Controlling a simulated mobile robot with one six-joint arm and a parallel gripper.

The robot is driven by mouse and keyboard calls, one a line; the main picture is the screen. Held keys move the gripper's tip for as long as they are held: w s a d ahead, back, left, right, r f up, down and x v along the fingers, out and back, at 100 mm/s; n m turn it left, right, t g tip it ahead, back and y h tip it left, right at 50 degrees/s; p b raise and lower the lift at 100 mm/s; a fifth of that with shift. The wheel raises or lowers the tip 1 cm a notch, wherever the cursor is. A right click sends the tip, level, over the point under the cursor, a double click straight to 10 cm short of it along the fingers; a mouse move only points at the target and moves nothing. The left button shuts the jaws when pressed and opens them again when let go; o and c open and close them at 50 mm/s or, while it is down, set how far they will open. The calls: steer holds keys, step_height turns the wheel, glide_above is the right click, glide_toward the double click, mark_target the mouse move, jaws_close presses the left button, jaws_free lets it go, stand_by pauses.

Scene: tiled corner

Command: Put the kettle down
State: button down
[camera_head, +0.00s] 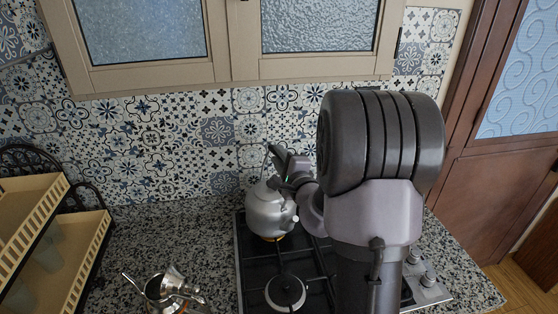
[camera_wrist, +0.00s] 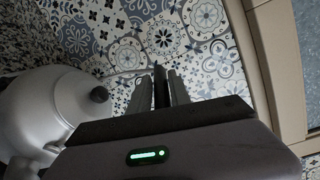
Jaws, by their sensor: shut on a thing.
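The kettle (camera_head: 265,211) is grey and rounded. It is upright over the back left burner of the black hob (camera_head: 258,268); I cannot tell whether its base touches the grate. My gripper (camera_head: 279,160) is at the top of the kettle, shut on its dark handle. In the wrist view the kettle (camera_wrist: 45,110) fills the left side, with its dark lid knob showing. The fingers of my gripper (camera_wrist: 161,88) close around the dark handle there. My arm hides the right part of the hob.
A shiny metal pot (camera_head: 166,290) stands on the granite counter (camera_head: 165,235), left of the hob. A tiered rack (camera_head: 55,240) stands at the far left. The tiled wall (camera_head: 190,150) is close behind the kettle, below a window cabinet (camera_head: 230,68). The front burner (camera_head: 285,292) is bare.

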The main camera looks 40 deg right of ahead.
steer(key=shift+f, duration=0.25)
steer(key=c, duration=1.2)
jaws_free()
steer(key=b+v, duration=0.3)
steer(key=v, duration=0.7)
steer(key=shift+s+b, duration=0.1)
steer(key=shift+b, duration=0.2)
